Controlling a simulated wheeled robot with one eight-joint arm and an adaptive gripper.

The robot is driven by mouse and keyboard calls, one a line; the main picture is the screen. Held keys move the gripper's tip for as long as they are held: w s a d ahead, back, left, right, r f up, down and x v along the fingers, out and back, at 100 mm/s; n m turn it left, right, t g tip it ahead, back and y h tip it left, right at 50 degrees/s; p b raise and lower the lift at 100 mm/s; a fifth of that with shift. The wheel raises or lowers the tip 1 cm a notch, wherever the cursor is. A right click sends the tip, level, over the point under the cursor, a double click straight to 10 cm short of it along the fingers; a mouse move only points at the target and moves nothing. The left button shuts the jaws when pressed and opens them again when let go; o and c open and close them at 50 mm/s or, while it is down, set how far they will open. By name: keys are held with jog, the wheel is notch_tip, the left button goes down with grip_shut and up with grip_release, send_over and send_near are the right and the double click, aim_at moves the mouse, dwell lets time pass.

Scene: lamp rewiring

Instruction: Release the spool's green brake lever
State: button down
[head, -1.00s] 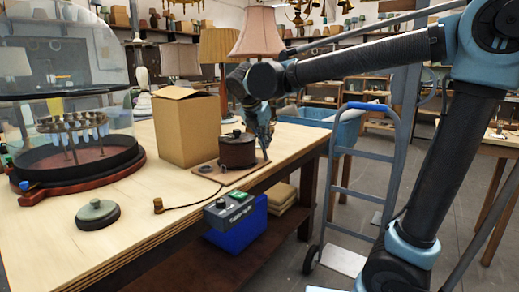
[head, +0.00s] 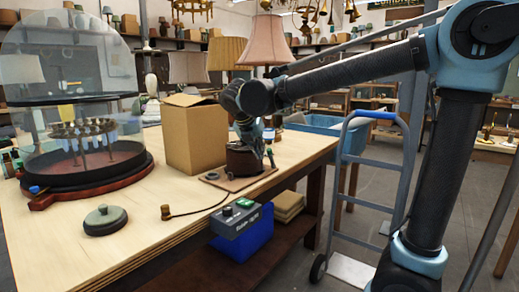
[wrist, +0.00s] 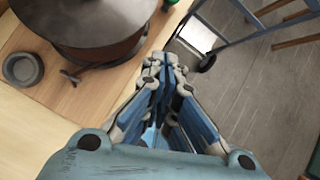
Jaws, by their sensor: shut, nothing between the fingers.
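The spool (head: 241,162) is a brown drum on a thin wooden base (head: 228,182) on the workbench. A small upright green piece (head: 271,157), apparently the brake lever, stands at its right side. My gripper (head: 258,142) is over the spool's top right in the head view, covering part of it. In the wrist view my gripper (wrist: 164,62) is shut and empty, its tips beside the spool's rim (wrist: 95,22). A bit of green (wrist: 169,3) shows at the top edge there, beyond the tips. I cannot tell whether the tips touch anything.
A cardboard box (head: 195,138) stands close behind the spool. A grey box with a green button (head: 236,217) is at the bench's front edge. A glass dome (head: 70,80) stands left. A hand truck (head: 375,190) is right of the bench.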

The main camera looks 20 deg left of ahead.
aim_at(271, 159)
jog(key=x, duration=0.6)
jog(key=shift+w+f, duration=0.1)
jog(key=shift+w, duration=0.05)
jog(key=w, duration=0.3)
jog(key=shift+r, duration=0.3)
jog(key=shift+w+r, duration=0.25)
jog(key=shift+w, duration=0.25)
